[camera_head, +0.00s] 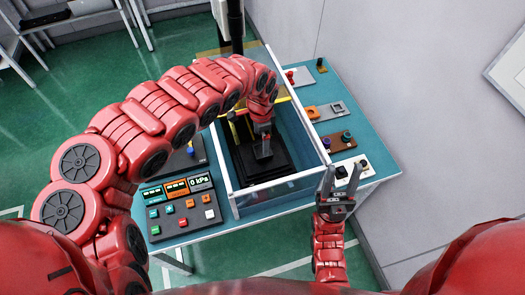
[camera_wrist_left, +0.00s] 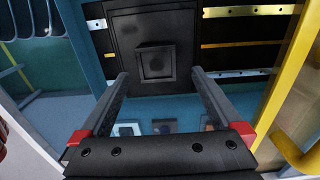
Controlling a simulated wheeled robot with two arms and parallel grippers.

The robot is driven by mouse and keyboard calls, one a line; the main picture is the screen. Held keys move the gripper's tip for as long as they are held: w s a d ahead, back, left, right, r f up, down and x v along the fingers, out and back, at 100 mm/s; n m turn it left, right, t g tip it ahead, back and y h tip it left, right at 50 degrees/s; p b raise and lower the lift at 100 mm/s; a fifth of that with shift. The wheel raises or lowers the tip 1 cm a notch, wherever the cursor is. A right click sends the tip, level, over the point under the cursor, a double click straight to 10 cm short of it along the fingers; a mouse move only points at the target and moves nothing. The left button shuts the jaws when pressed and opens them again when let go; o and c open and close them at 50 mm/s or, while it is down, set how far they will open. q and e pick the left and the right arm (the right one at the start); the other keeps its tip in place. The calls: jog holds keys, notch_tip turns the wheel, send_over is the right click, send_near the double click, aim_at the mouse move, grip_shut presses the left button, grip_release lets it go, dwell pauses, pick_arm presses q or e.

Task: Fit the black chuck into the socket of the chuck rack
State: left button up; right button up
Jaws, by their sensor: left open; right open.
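The black chuck (camera_wrist_left: 120,38) appears in the left wrist view as a square black plate with a raised square block in its middle. My left gripper (camera_wrist_left: 160,74) is open, its two fingers either side of that block with visible gaps. In the head view my left gripper (camera_head: 264,152) is over stepped black plates (camera_head: 271,177) inside a clear-walled box. The gripper and arm hide part of them. I cannot make out the rack's socket. My right gripper (camera_head: 342,174) is open and empty, outside the box's front right corner.
The clear-walled box (camera_head: 280,184) stands on a teal table (camera_head: 345,100). A control panel (camera_head: 182,212) with a 0 kPa display lies left of it. Several small button modules (camera_head: 325,112) line the right side. Black rails (camera_wrist_left: 240,27) lie beside the chuck.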

aim_at(257, 149)
pick_arm(q)
jog(key=shift+s+d+f, duration=0.1)
jog(key=shift+f, duration=0.15)
jog(key=f, duration=0.1)
jog(key=f+p, duration=0.1)
jog(key=f, duration=0.1)
jog(key=shift+s+d+f+p, duration=0.15)
jog(key=shift+d+f+p, duration=0.1)
jog(key=shift+f+p, duration=0.1)
jog(key=shift+a+f, duration=0.15)
jog(key=shift+f, duration=0.4)
jog(key=shift+c, duration=0.2)
jog(key=c, duration=1.4)
